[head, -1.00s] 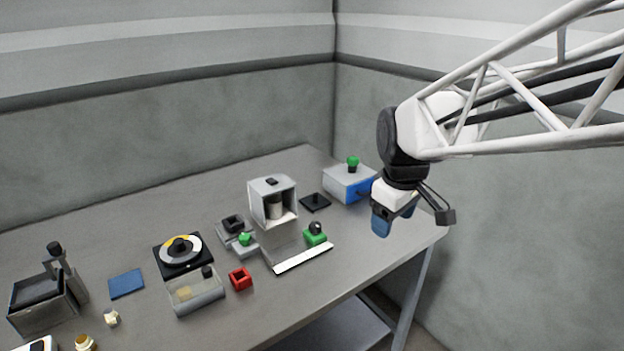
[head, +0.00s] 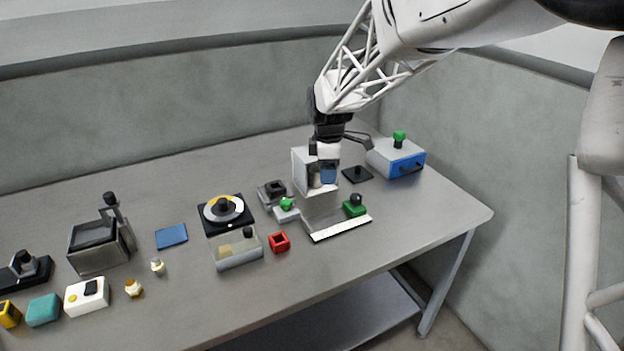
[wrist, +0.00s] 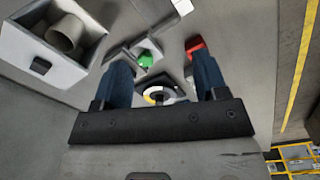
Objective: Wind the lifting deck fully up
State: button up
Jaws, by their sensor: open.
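My gripper (head: 328,174) is open and empty, its blue fingers in front of the white open-fronted housing (head: 301,172) in the head view. In the wrist view the gripper (wrist: 163,78) has its fingers spread. A grey box with a dark sunken top (head: 98,236) and a black knob on a post (head: 110,199) stands at the left; it looks like the lifting deck, but I cannot be sure. My gripper is far to its right. A dial with a black knob (head: 223,207) lies between them; it shows beyond the fingers in the wrist view (wrist: 160,95).
A clear bin (head: 238,252), a red block (head: 279,242), a green-knobbed grey part (head: 286,210) and a green block with a dark knob (head: 354,206) stand mid-table. A blue-fronted box (head: 400,160) is at the right. A blue pad (head: 171,236) lies flat. The front right table is clear.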

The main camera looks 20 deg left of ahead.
aim_at(285, 201)
jog(key=a+f+n, duration=0.1)
jog(key=a+f, duration=0.1)
jog(key=a, duration=0.2)
jog(key=w+a+f+n, duration=0.1)
jog(key=a+f+n, duration=0.1)
jog(key=a, duration=0.3)
jog(key=w+a+f+n, duration=0.1)
jog(key=a+f+n, duration=0.1)
jog(key=a+f, duration=0.1)
jog(key=shift+w+a+f, duration=0.1)
jog(key=shift+a+f, duration=0.2)
jog(key=shift+a, duration=0.35)
jog(key=shift+f, duration=0.1)
jog(key=shift+f, duration=3.8)
jog(key=c, duration=0.9)
